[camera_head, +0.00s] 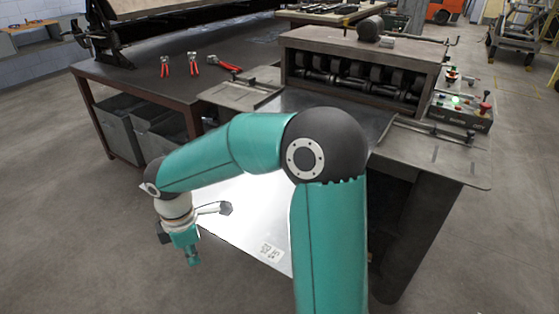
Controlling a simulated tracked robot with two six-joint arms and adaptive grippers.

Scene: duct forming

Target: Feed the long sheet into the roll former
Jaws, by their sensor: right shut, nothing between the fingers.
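The long sheet (245,215) is a bright, shiny metal sheet with a small printed label near its front edge. It slopes toward the roll former (360,50), a grey box-like machine with several dark rollers across its open front. My right arm crosses in front and hides the sheet's middle, so I cannot tell whether its far edge touches the rollers. My right gripper (194,260) is shut and empty, pointing down beside the sheet's left front edge. My left gripper is out of view.
A control box (460,112) with a lit green button stands right of the rollers. Red-handled tools (193,65) lie on the dark workbench (140,80) at left, with grey bins (120,128) underneath. Open floor lies at front left.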

